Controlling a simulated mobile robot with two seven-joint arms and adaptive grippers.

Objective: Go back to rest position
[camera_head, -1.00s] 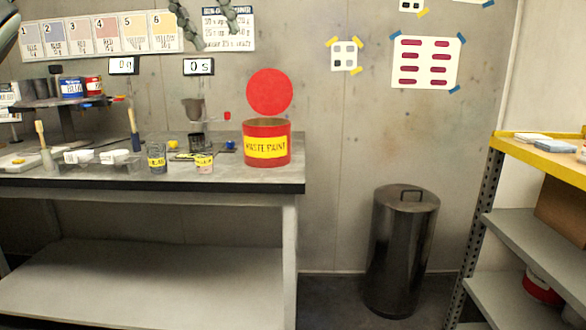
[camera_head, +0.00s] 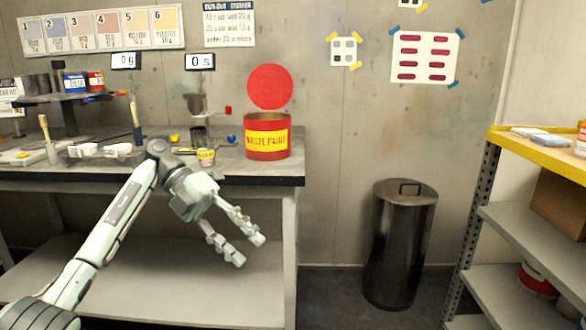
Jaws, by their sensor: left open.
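My left arm comes in from the lower left in the head view. Its gripper (camera_head: 250,250) is open and empty, with its two fingers apart and pointing down and to the right. It hangs in front of the workbench (camera_head: 240,180), below the level of the bench top, and appears to touch nothing. My right gripper is out of view.
On the bench stand a red waste paint can (camera_head: 267,147), a small yellow-labelled cup (camera_head: 206,157), a brush (camera_head: 47,140) and a rack with paint cans (camera_head: 75,84). A dark metal bin (camera_head: 398,245) stands right of the bench. Shelves (camera_head: 540,160) stand at the far right.

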